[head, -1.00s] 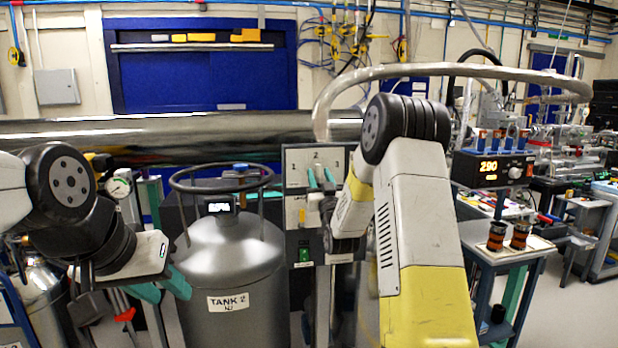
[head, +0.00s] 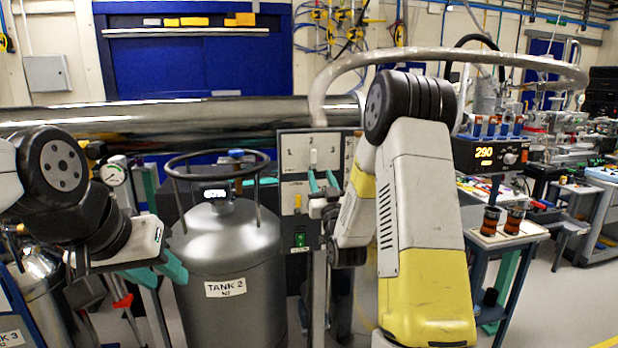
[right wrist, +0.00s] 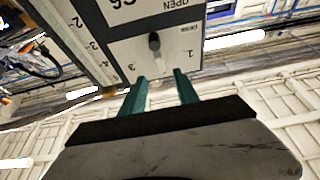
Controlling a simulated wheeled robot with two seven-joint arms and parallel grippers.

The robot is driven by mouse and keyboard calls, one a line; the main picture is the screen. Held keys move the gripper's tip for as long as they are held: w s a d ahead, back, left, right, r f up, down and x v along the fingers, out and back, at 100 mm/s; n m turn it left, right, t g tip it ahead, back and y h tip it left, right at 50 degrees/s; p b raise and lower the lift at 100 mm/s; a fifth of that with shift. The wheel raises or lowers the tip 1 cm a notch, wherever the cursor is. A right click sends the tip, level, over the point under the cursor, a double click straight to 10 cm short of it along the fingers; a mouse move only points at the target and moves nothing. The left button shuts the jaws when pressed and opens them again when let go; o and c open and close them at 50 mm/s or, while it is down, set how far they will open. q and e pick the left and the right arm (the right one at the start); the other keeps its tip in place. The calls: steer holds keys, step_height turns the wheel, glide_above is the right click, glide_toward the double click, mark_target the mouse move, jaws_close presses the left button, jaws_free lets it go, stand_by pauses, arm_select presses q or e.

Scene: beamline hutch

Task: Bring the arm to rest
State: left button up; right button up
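My right arm reaches up in the middle of the head view, in front of a grey panel (head: 296,152) marked 1, 2 and 3. My right gripper (head: 322,180) is open, its teal fingers apart and nothing between them. In the right wrist view the open fingers (right wrist: 161,88) point at the panel face (right wrist: 125,52). A dark-tipped lever (right wrist: 154,42) stands on that face beyond the fingertips, not touched; in the head view a pale handle (head: 313,158) shows just above the fingers. My left gripper (head: 158,271) is at the lower left, open and empty beside the tank.
A grey tank (head: 225,258) labelled TANK 2, with a ring rail, stands between my grippers. A thick pale hose (head: 450,56) arches above my right arm. A display box reading 290 (head: 490,153) and a small table (head: 505,235) with two dark cylinders are at the right.

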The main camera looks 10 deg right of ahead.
steer(key=s+a+g, duration=0.2)
steer(key=s+g, duration=0.6)
steer(key=s, duration=1)
steer(key=s+a+f+g+y, duration=0.1)
steer(key=s+g, duration=0.7)
steer(key=s, duration=1)
steer(key=shift+a, duration=0.75)
